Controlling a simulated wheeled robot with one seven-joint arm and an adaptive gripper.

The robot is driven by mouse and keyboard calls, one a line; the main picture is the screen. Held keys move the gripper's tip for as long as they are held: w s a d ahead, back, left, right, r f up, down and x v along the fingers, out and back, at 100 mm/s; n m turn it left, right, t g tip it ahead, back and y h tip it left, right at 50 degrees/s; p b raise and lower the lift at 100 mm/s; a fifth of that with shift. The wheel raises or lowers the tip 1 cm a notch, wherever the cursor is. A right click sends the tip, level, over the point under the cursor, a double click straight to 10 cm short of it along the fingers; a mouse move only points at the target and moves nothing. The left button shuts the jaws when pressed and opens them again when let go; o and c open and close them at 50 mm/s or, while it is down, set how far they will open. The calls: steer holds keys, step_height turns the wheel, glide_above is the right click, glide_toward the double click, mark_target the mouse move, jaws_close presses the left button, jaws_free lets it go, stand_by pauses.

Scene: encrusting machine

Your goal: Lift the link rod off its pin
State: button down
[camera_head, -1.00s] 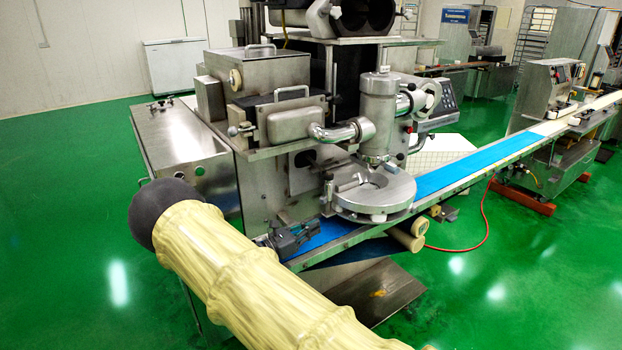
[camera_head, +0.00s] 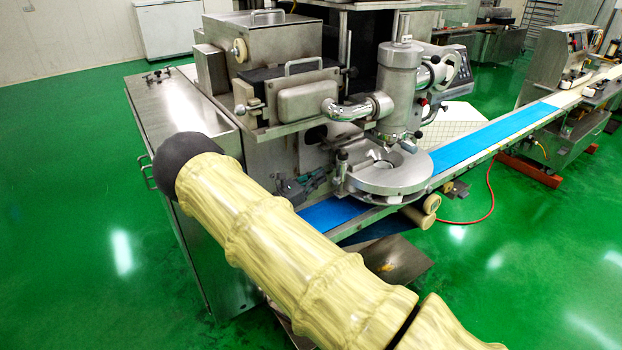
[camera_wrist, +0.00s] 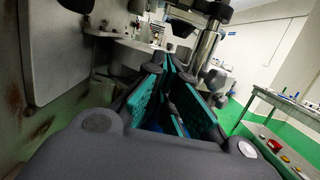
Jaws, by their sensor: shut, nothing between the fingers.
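My gripper (camera_head: 300,188) is low beside the machine's front wall, just left of the round steel disc housing (camera_head: 395,182). Its fingers are shut with nothing between them; in the wrist view the teal-padded fingers (camera_wrist: 165,72) point toward the disc (camera_wrist: 125,50). A small upright post with a dark knob (camera_head: 342,156) stands at the disc's left edge, close to my fingertips. I cannot clearly make out the link rod or its pin; the parts on the disc are too small to tell apart. Contact between my gripper and the machine cannot be told.
A blue conveyor belt (camera_head: 490,150) runs from below my gripper to the upper right. The steel cabinet (camera_head: 185,125) stands at left. A vertical steel cylinder (camera_head: 398,90) rises above the disc. Open green floor (camera_head: 70,230) lies at left. A red hose (camera_head: 490,200) lies at right.

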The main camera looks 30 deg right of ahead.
steer(key=d+r+p, duration=0.3)
steer(key=d+r, duration=0.1)
steer(key=r, duration=0.1)
steer(key=shift+d, duration=0.25)
stand_by(0.3)
